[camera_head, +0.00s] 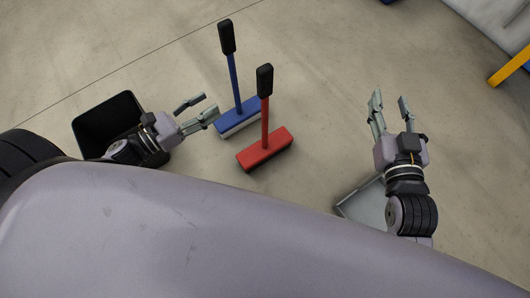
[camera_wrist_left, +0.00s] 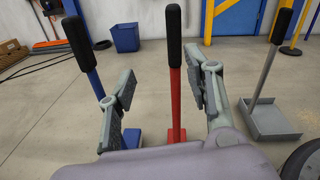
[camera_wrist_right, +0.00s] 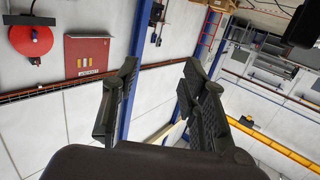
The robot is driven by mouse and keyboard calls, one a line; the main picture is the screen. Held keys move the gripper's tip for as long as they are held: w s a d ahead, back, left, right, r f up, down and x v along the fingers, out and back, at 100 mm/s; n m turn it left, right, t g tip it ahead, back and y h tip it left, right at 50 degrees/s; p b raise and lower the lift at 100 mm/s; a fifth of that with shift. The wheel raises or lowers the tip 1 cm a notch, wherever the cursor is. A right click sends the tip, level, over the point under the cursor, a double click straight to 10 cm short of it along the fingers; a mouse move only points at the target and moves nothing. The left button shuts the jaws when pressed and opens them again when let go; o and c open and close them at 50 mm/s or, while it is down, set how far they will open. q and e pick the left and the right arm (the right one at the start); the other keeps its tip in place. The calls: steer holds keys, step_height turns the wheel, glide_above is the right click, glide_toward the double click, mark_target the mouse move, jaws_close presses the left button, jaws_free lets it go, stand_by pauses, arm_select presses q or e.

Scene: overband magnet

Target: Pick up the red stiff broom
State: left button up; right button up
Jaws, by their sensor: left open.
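The red stiff broom (camera_head: 265,150) stands upright on the floor in the middle of the head view, with a red handle and black grip. My left gripper (camera_head: 203,108) is open and empty, to the left of it and apart. In the left wrist view the red broom's handle (camera_wrist_left: 175,100) shows upright ahead, in the gap between the open fingers (camera_wrist_left: 166,80). My right gripper (camera_head: 390,97) is open and empty, well to the right of the broom. In the right wrist view its fingers (camera_wrist_right: 157,95) are apart with nothing between them.
A blue broom (camera_head: 237,118) stands close behind the red one, near my left fingertips. A black bin (camera_head: 108,122) is beside my left wrist. A grey dustpan (camera_head: 362,203) is below my right arm; it also shows in the left wrist view (camera_wrist_left: 268,120). Floor between the brooms and right gripper is clear.

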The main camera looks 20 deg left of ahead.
mark_target(258, 80)
arm_select(q)
steer(key=w+d, duration=0.2)
steer(key=w+d+m+b, duration=0.1)
steer(key=w+d, duration=0.2)
steer(key=w+d+r+m+h+b, duration=0.1)
steer(key=w+d, duration=0.2)
steer(key=shift+w, duration=0.2)
steer(key=shift+x, duration=0.75)
steer(key=shift+d+b+x, duration=0.2)
steer(key=shift+b+x, duration=0.35)
steer(key=shift+x, duration=1.9)
arm_select(e)
steer(key=s+r+t+y, duration=0.2)
steer(key=r+t, duration=0.6)
steer(key=r, duration=0.6)
steer(key=shift+s+a+y, duration=0.3)
steer(key=shift+s+a, duration=0.15)
steer(key=shift+s, duration=0.3)
arm_select(q)
steer(key=shift+s, duration=0.15)
steer(key=shift+c, duration=0.4)
jaws_close()
